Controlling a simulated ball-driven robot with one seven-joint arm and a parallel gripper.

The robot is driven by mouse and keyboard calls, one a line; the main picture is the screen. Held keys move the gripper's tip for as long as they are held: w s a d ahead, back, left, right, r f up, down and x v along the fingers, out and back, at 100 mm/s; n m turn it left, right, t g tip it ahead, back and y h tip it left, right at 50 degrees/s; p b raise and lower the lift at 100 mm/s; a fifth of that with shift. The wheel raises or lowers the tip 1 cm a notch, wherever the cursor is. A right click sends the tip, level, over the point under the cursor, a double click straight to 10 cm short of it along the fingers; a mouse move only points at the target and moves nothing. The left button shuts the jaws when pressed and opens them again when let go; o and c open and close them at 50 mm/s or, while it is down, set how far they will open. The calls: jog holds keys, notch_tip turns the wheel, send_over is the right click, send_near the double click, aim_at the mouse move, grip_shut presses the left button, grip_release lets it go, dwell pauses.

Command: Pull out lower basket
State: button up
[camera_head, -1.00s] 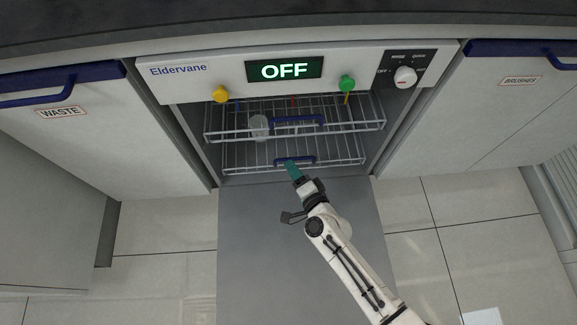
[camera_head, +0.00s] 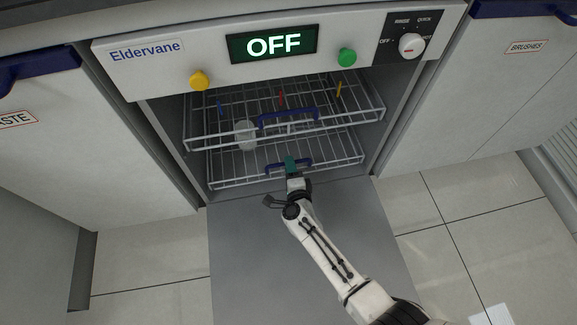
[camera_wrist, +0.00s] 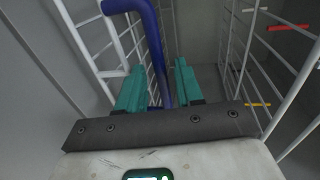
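The lower basket (camera_head: 235,183) is a wire rack inside the open machine, below the upper basket. Its blue handle (camera_head: 303,164) is at the middle of its front edge. My gripper (camera_head: 290,162) is at this handle. In the wrist view, the blue handle bar (camera_wrist: 162,45) runs between the two teal fingers of my gripper (camera_wrist: 160,76). The fingers stand apart on either side of the bar. The bar looks closer to the left finger; whether it touches is unclear. In the head view, the gripper hides part of the handle.
The upper basket (camera_head: 350,119) with its own blue handle (camera_head: 288,116) is just above. A clear cup (camera_head: 245,135) stands among the racks; which one is unclear. The lowered door (camera_head: 240,260) lies flat in front. Cabinets flank the opening.

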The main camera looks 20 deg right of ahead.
jog(key=shift+b+x, duration=0.4)
jog(key=shift+x, duration=0.75)
jog(key=shift+c, duration=0.4)
grip_shut()
